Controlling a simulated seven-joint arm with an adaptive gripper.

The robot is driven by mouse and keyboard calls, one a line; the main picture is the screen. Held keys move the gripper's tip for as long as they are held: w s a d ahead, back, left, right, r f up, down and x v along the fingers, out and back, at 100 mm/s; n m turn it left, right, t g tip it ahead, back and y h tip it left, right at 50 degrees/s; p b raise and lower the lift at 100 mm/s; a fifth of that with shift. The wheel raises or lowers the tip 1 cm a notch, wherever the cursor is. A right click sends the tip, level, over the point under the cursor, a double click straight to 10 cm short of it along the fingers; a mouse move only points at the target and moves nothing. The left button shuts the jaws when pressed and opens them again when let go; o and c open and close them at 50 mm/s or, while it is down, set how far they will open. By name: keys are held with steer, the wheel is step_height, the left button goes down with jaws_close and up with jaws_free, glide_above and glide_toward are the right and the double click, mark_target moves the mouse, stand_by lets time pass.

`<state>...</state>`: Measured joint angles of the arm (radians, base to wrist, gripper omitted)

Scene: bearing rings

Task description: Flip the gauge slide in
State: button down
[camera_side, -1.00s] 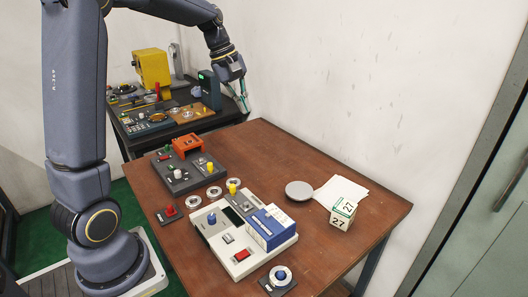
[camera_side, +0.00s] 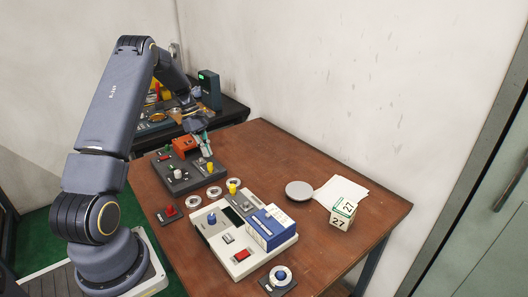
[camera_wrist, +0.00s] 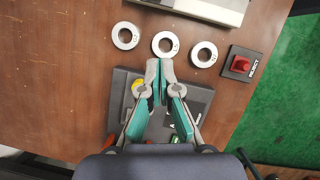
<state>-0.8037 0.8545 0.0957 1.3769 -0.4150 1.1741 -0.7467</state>
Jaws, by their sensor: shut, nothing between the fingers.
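The dark grey gauge unit (camera_side: 190,185) sits on the brown table. It carries an orange block (camera_side: 185,144), a pale grey knob (camera_side: 178,174) and a yellow knob (camera_side: 210,167). I cannot tell for sure which part is the gauge slide. My gripper (camera_side: 206,148) is above the unit's far right part, beside the orange block in the picture. In the wrist view my gripper (camera_wrist: 160,66) is shut and empty, with its teal fingers over the unit. It hides much of the unit's top. The yellow knob (camera_wrist: 137,86) shows just left of the fingers.
Metal rings (camera_wrist: 125,35) lie in a row beside the unit, near a red REJECT button (camera_wrist: 240,63). A white machine (camera_side: 215,240) with a blue box (camera_side: 271,228) stands in front. A grey dish (camera_side: 299,190) and date cube (camera_side: 342,216) are at right.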

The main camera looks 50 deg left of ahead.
steer(key=x, duration=1)
steer(key=shift+d, duration=0.1)
steer(key=shift+w+d, duration=0.15)
steer(key=shift+d, duration=0.45)
steer(key=shift+w+d, duration=0.2)
steer(key=shift+d, duration=0.4)
steer(key=shift+w+d, duration=0.15)
steer(key=shift+d, duration=0.5)
steer(key=shift+d, duration=0.1)
glide_toward(250, 213)
steer(key=x, duration=0.4)
steer(key=shift+f, duration=0.35)
steer(key=shift+d, duration=0.1)
